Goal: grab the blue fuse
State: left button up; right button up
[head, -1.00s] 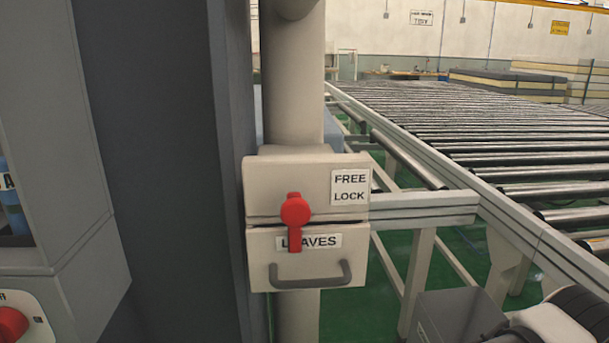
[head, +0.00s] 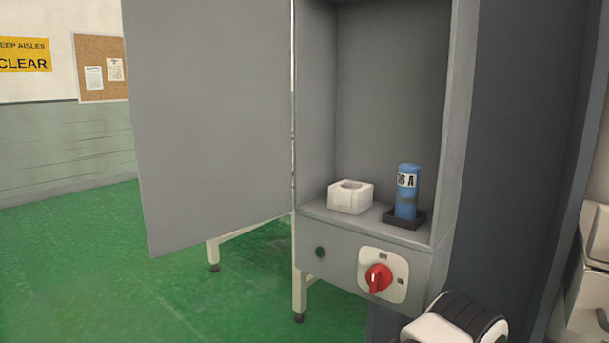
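The blue fuse (head: 407,189) is a blue cylinder with a white label reading "A" at its end. It stands upright in a dark square holder (head: 421,219) on the floor of the open grey cabinet (head: 390,80). A white block with a round hole in its top (head: 350,197) sits to its left on the same shelf. Part of one of my arms shows at the bottom right, below the cabinet and apart from the fuse. No gripper fingers can be seen.
The cabinet door (head: 210,110) stands open to the left. A red rotary switch (head: 378,277) on a white plate is on the cabinet front below the shelf. A dark grey column (head: 520,130) stands right of the cabinet. Green floor (head: 80,260) is clear at left.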

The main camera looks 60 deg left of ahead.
aim_at(409, 173)
jog(key=j+u, duration=0.1)
jog(key=u, duration=0.3)
jog(key=j+u, duration=0.15)
jog(key=u, duration=0.3)
jog(key=i+j+u, duration=0.1)
jog(key=u, duration=0.3)
jog(key=k+z, duration=0.2)
jog(key=i, duration=0.1)
